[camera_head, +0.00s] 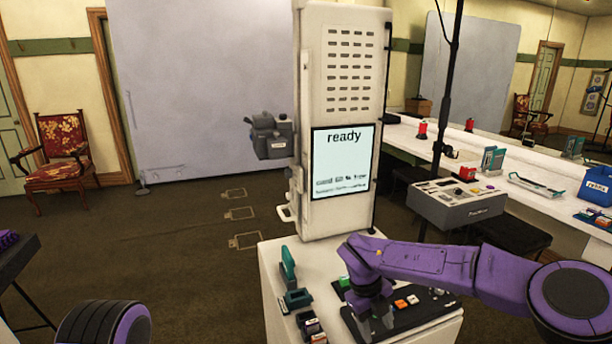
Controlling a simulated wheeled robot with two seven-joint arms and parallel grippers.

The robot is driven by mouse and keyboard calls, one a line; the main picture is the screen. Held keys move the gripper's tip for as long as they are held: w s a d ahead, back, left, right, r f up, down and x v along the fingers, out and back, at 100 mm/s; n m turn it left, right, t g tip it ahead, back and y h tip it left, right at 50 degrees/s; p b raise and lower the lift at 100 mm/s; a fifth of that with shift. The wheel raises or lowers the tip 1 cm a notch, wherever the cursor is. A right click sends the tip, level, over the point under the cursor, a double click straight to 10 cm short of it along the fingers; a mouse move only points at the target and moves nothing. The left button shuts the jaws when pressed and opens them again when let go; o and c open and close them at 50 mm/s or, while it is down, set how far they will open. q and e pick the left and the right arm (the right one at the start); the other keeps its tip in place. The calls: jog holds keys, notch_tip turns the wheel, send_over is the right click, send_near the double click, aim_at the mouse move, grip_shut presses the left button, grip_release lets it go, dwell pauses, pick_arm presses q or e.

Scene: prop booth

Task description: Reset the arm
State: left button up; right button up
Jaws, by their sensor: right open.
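My right arm, purple, comes in from the right and bends down over the white counter. Its gripper (374,326) points down above a black panel (420,318) with orange, white and green buttons. The gripper is open and I see nothing between its fingers. I cannot tell whether the fingertips touch the panel. On the left only a rounded purple part of my left arm shows at the bottom edge; its gripper is out of view.
A white machine with a "ready" screen (341,160) stands behind the counter (272,262). Teal and dark small items (288,268) lie on the counter's left. A grey control box (455,208) is at right. Open carpet lies left, near a red chair (58,160).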

jog(key=s+d+f+n+t+h, duration=0.1)
jog(key=s+d+f+n+t, duration=0.1)
jog(key=s+f+n+t, duration=0.25)
jog(key=s+d+f+n+t, duration=0.1)
jog(key=s+d+f+n, duration=0.15)
jog(key=f+n, duration=0.45)
jog(key=s+d+f+n+t+h, duration=0.1)
jog(key=s+d+f+n+t, duration=0.15)
jog(key=s+f+n, duration=0.35)
jog(key=s+d+f+n+g, duration=0.1)
jog(key=s+d+n, duration=0.1)
jog(key=s, duration=0.5)
jog(key=s+d+f+n+g+y, duration=0.1)
jog(key=s+d+f+n, duration=0.1)
jog(key=s, duration=0.5)
jog(key=s+d+f+n+g, duration=0.1)
jog(key=s+d+f+n, duration=0.1)
jog(key=s, duration=0.5)
jog(key=shift+s+d+f+n+y, duration=0.15)
jog(key=shift+d+f+n+y, duration=0.15)
jog(key=shift+d, duration=0.5)
